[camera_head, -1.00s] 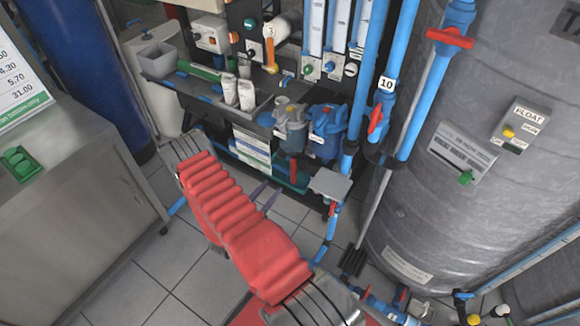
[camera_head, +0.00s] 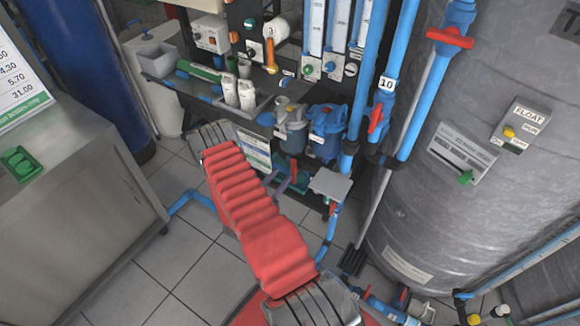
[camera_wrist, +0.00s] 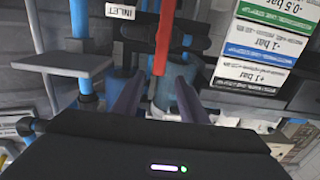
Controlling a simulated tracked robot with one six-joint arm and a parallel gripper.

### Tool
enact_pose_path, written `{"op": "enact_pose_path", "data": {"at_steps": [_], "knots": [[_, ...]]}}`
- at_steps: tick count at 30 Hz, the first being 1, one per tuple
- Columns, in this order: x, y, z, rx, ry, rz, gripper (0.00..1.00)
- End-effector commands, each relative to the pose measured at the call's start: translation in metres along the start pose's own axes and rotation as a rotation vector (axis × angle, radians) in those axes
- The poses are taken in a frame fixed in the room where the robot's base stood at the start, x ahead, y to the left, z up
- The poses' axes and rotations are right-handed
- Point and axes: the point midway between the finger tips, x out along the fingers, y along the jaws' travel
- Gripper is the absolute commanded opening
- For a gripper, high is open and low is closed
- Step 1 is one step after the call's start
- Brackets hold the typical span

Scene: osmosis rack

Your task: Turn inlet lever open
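The inlet lever (camera_wrist: 165,38) is a long red bar in the wrist view, pointing down beside a white INLET label (camera_wrist: 121,12). My gripper (camera_wrist: 158,88) has its two dark purple fingers apart, with the lower end of the lever in line with the gap between them. I cannot tell whether the fingers touch the lever or how far ahead it is. In the head view my gripper (camera_head: 277,180) is small and partly hidden behind my red-sleeved arm, low at the rack. A red lever end (camera_head: 293,169) shows close to it, below the filter housings.
Blue filter housings (camera_head: 326,131) hang above. A grey plate (camera_head: 330,185) juts out to the right; it also shows at left in the wrist view (camera_wrist: 67,62). Pressure label blocks (camera_wrist: 262,45) are at right. A grey tank (camera_head: 470,150) stands at right.

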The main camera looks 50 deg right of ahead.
Motion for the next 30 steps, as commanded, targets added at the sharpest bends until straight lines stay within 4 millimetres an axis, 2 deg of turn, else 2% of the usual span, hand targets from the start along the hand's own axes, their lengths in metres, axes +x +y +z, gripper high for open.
{"op": "enact_pose_path", "data": {"at_steps": [6, 13, 18, 25, 30], "knots": [[0.034, 0.001, 0.000, 0.002, 0.001, 0.004, 0.39], [0.062, 0.001, 0.000, 0.001, 0.000, 0.002, 0.39], [0.070, 0.000, 0.000, 0.001, 0.001, 0.001, 0.39], [0.070, 0.000, 0.000, 0.000, 0.001, 0.000, 0.39], [0.070, 0.000, 0.000, 0.000, 0.001, 0.000, 0.28]]}}
